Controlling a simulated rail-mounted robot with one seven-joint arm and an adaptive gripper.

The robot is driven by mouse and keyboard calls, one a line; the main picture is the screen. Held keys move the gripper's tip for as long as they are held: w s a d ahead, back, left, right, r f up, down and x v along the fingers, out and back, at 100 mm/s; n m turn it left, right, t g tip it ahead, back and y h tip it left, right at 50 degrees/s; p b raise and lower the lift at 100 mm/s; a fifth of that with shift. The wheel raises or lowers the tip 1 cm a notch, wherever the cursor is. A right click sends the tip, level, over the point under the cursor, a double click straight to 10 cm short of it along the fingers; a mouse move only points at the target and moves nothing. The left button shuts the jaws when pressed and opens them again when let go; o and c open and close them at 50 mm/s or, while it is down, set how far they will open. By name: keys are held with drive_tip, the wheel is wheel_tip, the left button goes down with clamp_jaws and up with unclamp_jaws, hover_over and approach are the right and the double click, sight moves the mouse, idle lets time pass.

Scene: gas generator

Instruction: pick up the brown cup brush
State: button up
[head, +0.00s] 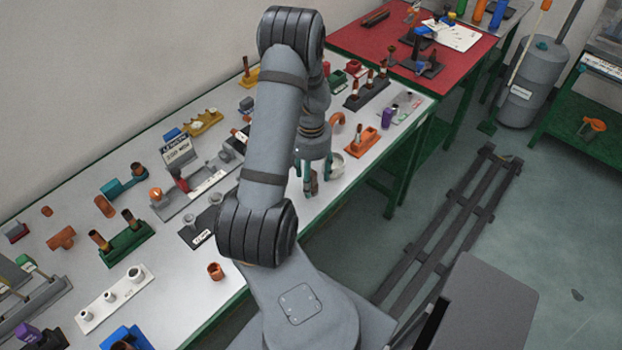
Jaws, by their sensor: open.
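My gripper (308,178) points straight down over the front edge of the white-topped table, with its greenish fingers apart. A small brown upright piece (314,184) shows between or just behind the fingers. It may be the brown cup brush, but it is too small and too covered to be sure. I cannot tell whether the fingers touch it. A white bowl-like cup (337,164) stands just right of the fingers, partly hidden by them.
An orange block with a brown post (363,140) stands to the right, and a curved copper pipe (337,121) lies behind the gripper. A short copper fitting (215,271) sits near the front edge at left. A green stand (126,243) and a white stand (115,298) fill the left side.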

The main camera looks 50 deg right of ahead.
drive_tip(key=shift+f, duration=0.55)
drive_tip(key=shift+c, duration=0.6)
drive_tip(key=c, duration=1)
